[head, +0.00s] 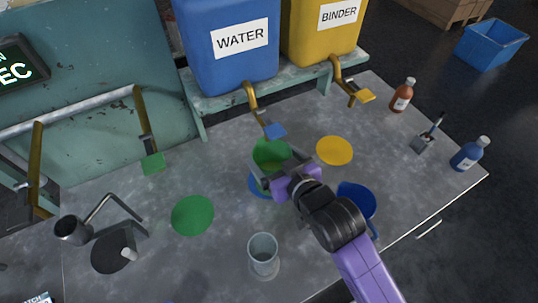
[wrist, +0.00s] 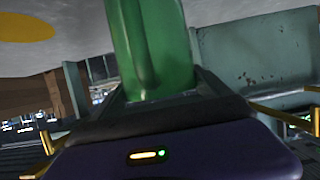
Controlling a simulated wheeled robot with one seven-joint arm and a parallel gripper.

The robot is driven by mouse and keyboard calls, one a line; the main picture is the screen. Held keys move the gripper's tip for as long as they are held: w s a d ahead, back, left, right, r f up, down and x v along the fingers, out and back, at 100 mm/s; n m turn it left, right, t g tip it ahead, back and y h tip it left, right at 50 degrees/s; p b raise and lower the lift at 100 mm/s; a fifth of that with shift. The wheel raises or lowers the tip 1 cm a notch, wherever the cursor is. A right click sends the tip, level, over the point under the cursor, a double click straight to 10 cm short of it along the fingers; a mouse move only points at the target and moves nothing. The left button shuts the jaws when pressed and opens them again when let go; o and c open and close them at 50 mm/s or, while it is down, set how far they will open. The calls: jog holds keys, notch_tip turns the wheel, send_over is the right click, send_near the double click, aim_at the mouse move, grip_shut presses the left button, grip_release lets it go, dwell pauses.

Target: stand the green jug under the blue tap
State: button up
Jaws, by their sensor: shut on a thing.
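The green jug (head: 268,150) is in my gripper (head: 280,172), over the blue disc (head: 256,189) on the worktop. The jug and gripper cover much of that disc. I cannot tell if the jug's base touches it. The blue tap (head: 274,131), on a brass pipe from the blue WATER tank (head: 228,62), is just behind and above the jug in the head view. In the wrist view the green jug (wrist: 152,48) fills the space between my fingers, which are shut on it.
A blue jug (head: 357,199) stands close to the right of my arm. A clear glass (head: 263,255) stands in front. The yellow disc (head: 334,150) and green disc (head: 192,215) are bare. A yellow tap (head: 366,95) and green tap (head: 153,163) flank the blue one.

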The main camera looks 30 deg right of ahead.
aim_at(264, 154)
jog(key=shift+w, duration=0.75)
jog(key=shift+w+f+p, duration=0.2)
jog(key=shift+f, duration=0.7)
jog(key=shift+w+f+p, duration=0.15)
jog(key=shift+w+f, duration=0.05)
jog(key=shift+f, duration=0.65)
jog(key=shift+f, duration=0.15)
jog(key=o, duration=1.8)
jog(key=b+v, duration=0.1)
jog(key=v, duration=1.1)
jog(key=shift+r, duration=0.2)
